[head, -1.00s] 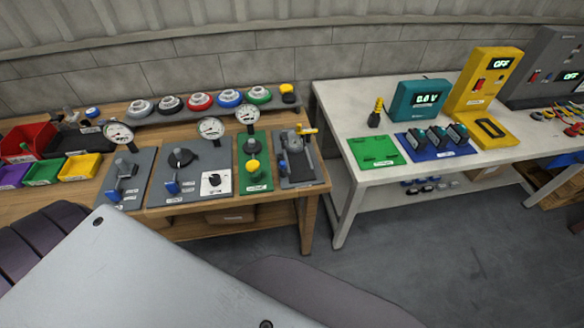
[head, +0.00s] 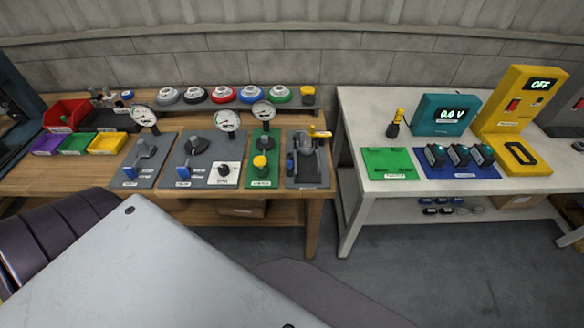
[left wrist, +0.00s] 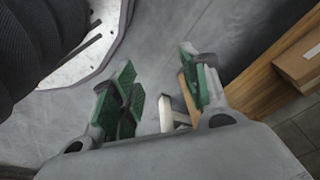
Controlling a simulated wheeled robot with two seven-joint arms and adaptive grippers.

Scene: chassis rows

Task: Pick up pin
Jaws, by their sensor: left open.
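I cannot tell for certain which thing is the pin. A yellow-topped, dark-based piece (head: 396,123) stands upright on the white table, and a yellow-handled fitting (head: 319,133) sits at the grey vise-like station (head: 307,168) on the wooden bench. My left gripper (left wrist: 162,88) shows in the left wrist view, with its green-padded fingers apart. It is over grey floor, beside the wooden bench's lower part. A pale bar shows between the fingers; I cannot tell what it is. Neither gripper shows in the head view.
The wooden bench (head: 30,182) carries red (head: 62,121), purple, green and yellow (head: 107,143) bins, gauge stations and a rear row of round coloured parts. The white table (head: 360,110) on the right holds a green plate (head: 390,162), teal meter (head: 443,116) and yellow unit. Floor lies between and in front.

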